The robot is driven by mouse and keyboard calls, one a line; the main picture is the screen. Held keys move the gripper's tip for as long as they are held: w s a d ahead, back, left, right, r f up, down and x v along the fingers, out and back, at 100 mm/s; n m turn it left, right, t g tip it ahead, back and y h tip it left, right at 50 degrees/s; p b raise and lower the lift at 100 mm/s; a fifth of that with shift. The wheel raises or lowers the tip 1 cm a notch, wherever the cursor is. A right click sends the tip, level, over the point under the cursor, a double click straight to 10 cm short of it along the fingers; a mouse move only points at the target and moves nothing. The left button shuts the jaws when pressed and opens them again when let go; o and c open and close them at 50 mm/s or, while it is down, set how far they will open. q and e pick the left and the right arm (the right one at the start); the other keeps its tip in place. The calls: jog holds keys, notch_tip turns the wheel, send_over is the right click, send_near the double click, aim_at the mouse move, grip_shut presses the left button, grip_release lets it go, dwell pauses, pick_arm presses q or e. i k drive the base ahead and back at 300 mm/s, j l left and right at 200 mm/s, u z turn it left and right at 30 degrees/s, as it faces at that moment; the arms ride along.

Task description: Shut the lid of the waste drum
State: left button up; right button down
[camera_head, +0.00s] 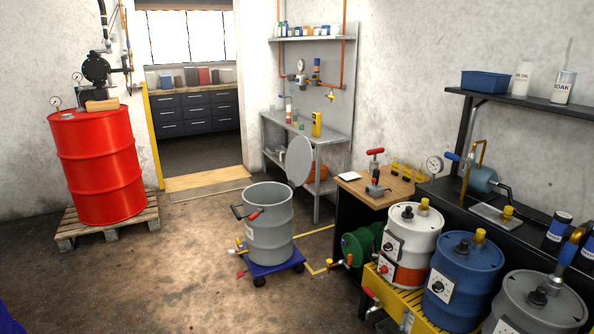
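The grey waste drum (271,233) stands upright near the middle of the floor on a blue wheeled dolly (272,266). Its top is open, and the inside shows as a grey hollow. The round grey lid (299,161) stands tilted up, nearly upright, at the drum's far right rim. The hinge itself is too small to make out. A dark handle with a red grip (255,215) sits at the drum's near left rim. Neither of my grippers is in view.
A red drum (97,165) stands on a wooden pallet (108,224) at the left. A metal bench (318,134) is behind the lid. A wooden-topped table (372,187) and several drums on a yellow rack (395,303) fill the right. The floor left and in front is clear.

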aim_at(299, 157)
jog(key=i, duration=2.35)
